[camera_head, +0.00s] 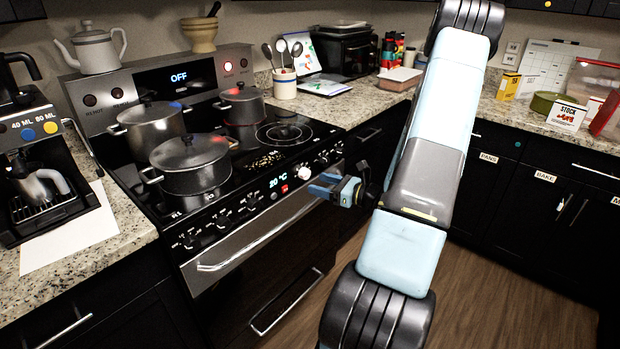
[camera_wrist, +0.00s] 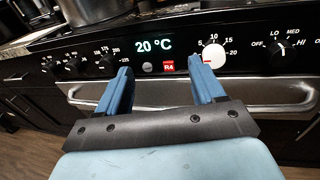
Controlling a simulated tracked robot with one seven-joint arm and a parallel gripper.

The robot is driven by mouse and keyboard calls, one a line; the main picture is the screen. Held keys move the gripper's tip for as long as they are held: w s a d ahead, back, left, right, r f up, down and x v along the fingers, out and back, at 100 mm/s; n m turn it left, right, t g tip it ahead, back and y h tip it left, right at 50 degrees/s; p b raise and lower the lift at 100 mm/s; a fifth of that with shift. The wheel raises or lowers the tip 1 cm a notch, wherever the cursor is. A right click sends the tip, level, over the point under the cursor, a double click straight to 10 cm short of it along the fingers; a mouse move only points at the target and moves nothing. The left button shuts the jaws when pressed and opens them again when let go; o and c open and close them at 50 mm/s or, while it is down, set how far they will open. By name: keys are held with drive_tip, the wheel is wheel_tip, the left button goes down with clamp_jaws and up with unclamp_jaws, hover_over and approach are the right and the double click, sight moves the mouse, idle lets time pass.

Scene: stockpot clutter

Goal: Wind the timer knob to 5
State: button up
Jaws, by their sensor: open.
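The timer knob is a white round knob (camera_wrist: 213,55) on the stove's front panel, with marks 5, 10, 15 and 20 around it. In the head view the white knob (camera_head: 305,173) sits right of the red button. A small red mark shows near its lower left edge in the wrist view. My gripper (camera_wrist: 158,80) is open and empty, its two blue fingers pointing at the panel. Its right finger is just left of the knob and overlaps its edge in view; I cannot tell whether they touch. In the head view my gripper (camera_head: 333,186) is close in front of the panel.
The display (camera_wrist: 154,45) reads 20 °C, with a red R4 button (camera_wrist: 168,66) below it. Black knobs (camera_wrist: 277,50) flank it. The oven handle (camera_head: 260,243) runs below the panel. Pots, including a lidded one (camera_head: 190,163), stand on the cooktop. Floor in front is clear.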

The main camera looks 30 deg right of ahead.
sight(308, 175)
drive_tip(key=d+f+m+t+h, duration=0.2)
drive_tip(key=d+f+m+h, duration=0.2)
drive_tip(key=d+f+m, duration=0.15)
drive_tip(key=x, duration=1.2)
drive_tip(key=shift+w+d+r, duration=0.2)
drive_tip(key=shift+w, duration=0.25)
drive_tip(key=shift+d, duration=0.1)
drive_tip(key=c, duration=1)
